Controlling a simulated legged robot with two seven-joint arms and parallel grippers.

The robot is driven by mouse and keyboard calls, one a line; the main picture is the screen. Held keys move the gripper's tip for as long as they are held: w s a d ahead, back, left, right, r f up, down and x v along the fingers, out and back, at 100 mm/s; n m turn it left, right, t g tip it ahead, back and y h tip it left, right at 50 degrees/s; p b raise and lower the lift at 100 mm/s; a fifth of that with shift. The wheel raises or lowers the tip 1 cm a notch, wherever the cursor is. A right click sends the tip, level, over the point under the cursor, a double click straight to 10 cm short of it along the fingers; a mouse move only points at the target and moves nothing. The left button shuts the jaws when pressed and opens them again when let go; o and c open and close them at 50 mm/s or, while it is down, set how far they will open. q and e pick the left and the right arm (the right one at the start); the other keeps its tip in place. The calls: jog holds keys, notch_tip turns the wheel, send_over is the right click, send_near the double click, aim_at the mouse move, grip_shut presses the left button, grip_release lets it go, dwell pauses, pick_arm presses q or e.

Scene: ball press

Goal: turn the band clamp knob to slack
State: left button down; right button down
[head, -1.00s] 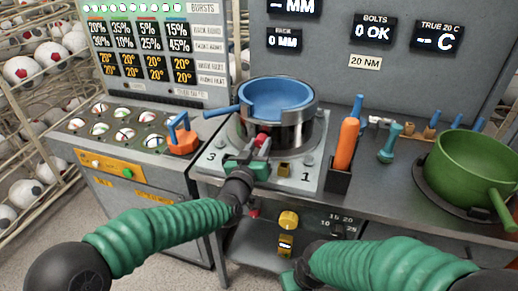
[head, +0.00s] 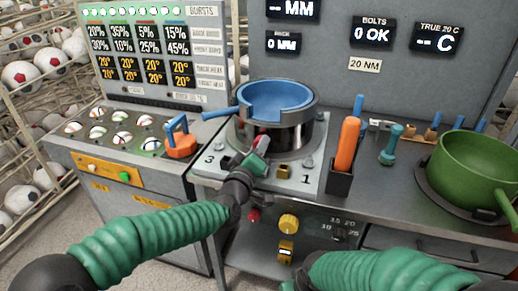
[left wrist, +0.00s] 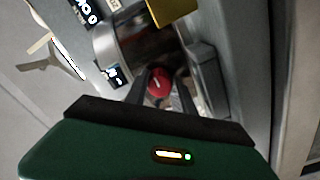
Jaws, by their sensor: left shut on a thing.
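The red band clamp knob (head: 261,141) is at the front of the dark metal band (head: 292,134) around the blue pan-shaped mould (head: 272,98). My left gripper (head: 258,155) is at the knob, its green body tilted. In the left wrist view the red knob (left wrist: 158,84) sits between the two dark fingers of my left gripper (left wrist: 160,92), which is shut on it. A pale mark shows on the knob's face. The fingers and body hide part of the knob in the head view.
An orange-handled tool (head: 346,146) stands in a dark holder right of the press. A green pot (head: 470,165) is at the far right. An orange block with a blue handle (head: 180,145) is on the left cabinet. A yellow knob (head: 288,223) is below the bench edge.

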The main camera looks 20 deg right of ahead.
pick_arm(q)
jog(key=shift+w+a+r, duration=0.15)
jog(key=shift+r, duration=0.1)
jog(key=c, duration=1.5)
grip_release()
jog(key=o, duration=0.4)
jog(key=shift+f, duration=0.2)
jog(key=shift+o, duration=0.2)
jog(key=p+v, duration=0.1)
jog(key=v, duration=1.5)
jog(key=shift+s+p, duration=0.35)
jog(key=shift+p, duration=0.05)
jog(key=shift+a+f, duration=0.1)
